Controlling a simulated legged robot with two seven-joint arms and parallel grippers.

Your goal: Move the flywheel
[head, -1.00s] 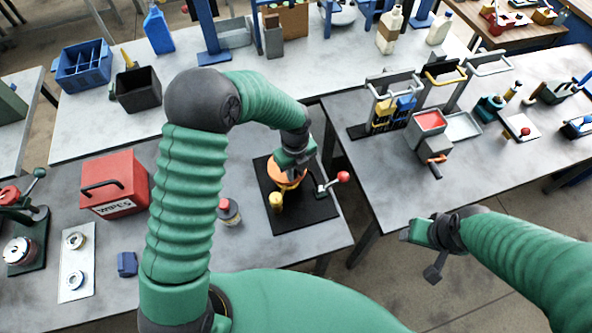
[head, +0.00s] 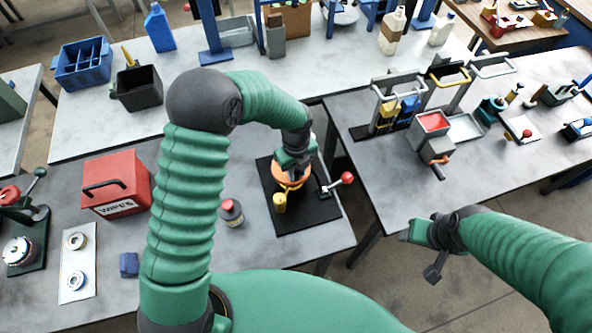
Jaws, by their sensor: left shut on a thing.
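The flywheel looks to be the orange round part (head: 289,177) on a black base plate (head: 310,214) on the near table. A yellow knob (head: 280,202) stands at its near side, and a lever with a red ball (head: 347,178) is to its right. My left gripper (head: 291,168) is over the orange part and shut on it; the fingertips are mostly hidden by the wrist. My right gripper (head: 410,233) is at the right, over the floor gap in front of the right table, away from the flywheel. Its fingers are too small to judge.
A red-topped grey device (head: 433,125) stands on the right table.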

